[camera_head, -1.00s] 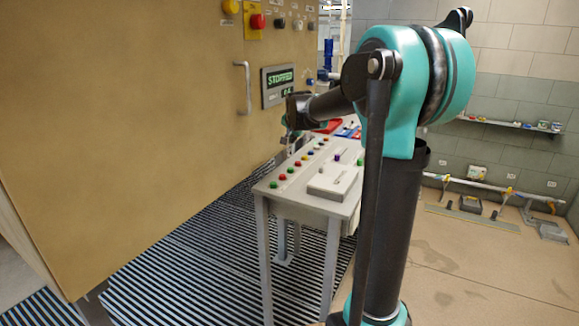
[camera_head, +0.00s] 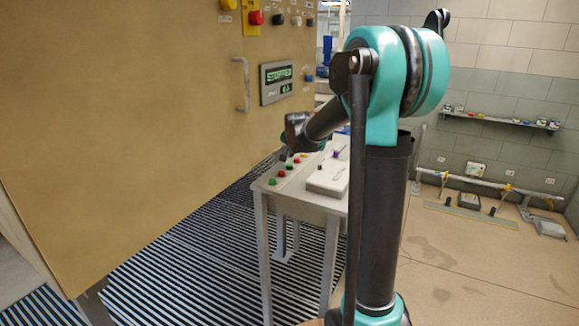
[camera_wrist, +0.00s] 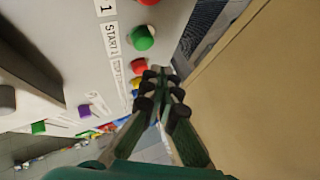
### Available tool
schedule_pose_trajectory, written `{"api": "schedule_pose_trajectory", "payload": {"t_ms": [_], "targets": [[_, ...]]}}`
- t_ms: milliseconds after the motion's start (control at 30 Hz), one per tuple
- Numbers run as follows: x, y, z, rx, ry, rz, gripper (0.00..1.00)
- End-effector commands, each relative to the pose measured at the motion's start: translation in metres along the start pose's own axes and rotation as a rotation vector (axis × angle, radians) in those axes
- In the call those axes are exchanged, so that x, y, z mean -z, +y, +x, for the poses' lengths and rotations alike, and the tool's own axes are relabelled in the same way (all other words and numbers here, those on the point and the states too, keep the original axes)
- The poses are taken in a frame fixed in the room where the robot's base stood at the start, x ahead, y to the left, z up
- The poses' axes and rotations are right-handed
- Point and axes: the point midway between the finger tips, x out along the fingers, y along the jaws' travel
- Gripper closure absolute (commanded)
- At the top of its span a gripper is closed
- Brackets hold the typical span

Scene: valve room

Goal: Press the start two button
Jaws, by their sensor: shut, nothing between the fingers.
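The sloped grey control desk (camera_head: 262,188) carries a row of coloured buttons and labels. In the wrist view, a green button (camera_wrist: 143,38) sits beside a label reading START 1. A red button (camera_wrist: 139,66) and a yellow button (camera_wrist: 137,83) follow along the row, with more buttons beyond, small and partly hidden by my fingers. I cannot read a start two label or tell which button it belongs to. My gripper (camera_wrist: 161,76) is shut and empty, close over the button row. In the head view my gripper (camera_head: 286,156) is above the desk's left edge, partly hidden by its wrist.
A tan cabinet (camera_head: 130,120) stands close on the left, with a handle (camera_head: 241,85) and a display (camera_head: 277,81) reading STOPPED. A raised box (camera_head: 328,180) sits on the desk's right side, with a purple knob (camera_wrist: 84,111) near it.

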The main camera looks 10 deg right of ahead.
Motion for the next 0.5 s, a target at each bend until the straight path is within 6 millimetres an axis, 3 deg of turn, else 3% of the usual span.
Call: {"api": "schedule_pose_trajectory", "payload": {"t_ms": [500], "targets": [[-0.0084,0.0084,0.0113,0.000,0.000,0.000,1.00]]}}
